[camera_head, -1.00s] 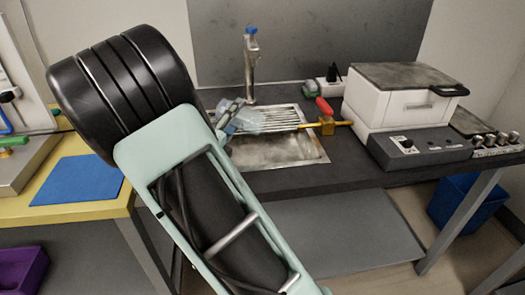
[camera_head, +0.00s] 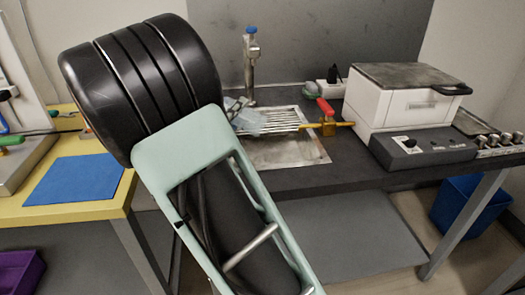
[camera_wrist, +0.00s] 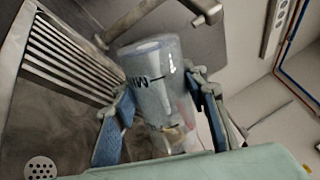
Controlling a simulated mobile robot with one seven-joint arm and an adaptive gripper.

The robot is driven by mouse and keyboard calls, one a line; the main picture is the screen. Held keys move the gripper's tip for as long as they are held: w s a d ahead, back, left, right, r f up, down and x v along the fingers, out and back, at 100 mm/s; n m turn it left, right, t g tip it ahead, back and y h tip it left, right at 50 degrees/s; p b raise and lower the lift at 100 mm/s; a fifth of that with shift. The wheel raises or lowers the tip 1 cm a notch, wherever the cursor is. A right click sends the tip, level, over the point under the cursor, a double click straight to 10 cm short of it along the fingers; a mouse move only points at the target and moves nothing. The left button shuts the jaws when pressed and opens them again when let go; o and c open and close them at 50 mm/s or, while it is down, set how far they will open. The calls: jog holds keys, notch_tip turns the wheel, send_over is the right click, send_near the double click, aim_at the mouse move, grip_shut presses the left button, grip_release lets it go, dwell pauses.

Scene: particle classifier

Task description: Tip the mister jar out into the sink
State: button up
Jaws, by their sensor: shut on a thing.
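The mister jar (camera_wrist: 152,75) is a clear, bluish cylinder with dark lettering. In the wrist view it lies between the blue-padded fingers of my gripper (camera_wrist: 160,95), which is shut on it. Brownish and reddish bits show at the jar's near end. In the head view the jar (camera_head: 250,121) is tilted above the back left of the metal sink (camera_head: 290,153), and my arm hides most of the gripper. The sink (camera_wrist: 65,130) also shows in the wrist view, with its round drain at lower left. I cannot tell whether anything is pouring out.
A slatted metal rack (camera_head: 275,120) spans the sink's back part. A blue-topped tap (camera_head: 250,65) stands behind it. A brass valve with a red handle (camera_head: 326,115) is right of the sink, beside a white machine (camera_head: 400,95). A blue mat (camera_head: 75,180) lies on the yellow table.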

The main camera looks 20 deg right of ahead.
aim_at(242, 113)
jog(key=shift+s+d+r+m+g+b, duration=0.15)
jog(key=shift+s+d+r+m+b, duration=0.1)
jog(key=shift+m+b, duration=0.65)
jog(key=shift+s+d+r+m+g+b, duration=0.1)
jog(key=shift+s+d+r+m+b, duration=0.3)
jog(key=shift+b, duration=0.95)
jog(key=shift+s+d+r+m+g+b, duration=0.1)
jog(key=shift+m+g+b, duration=0.05)
jog(key=shift+m+b, duration=0.8)
jog(key=shift+s+d+r+m, duration=0.15)
jog(key=shift+r+m, duration=0.05)
jog(key=shift+m, duration=0.05)
dwell(0.9)
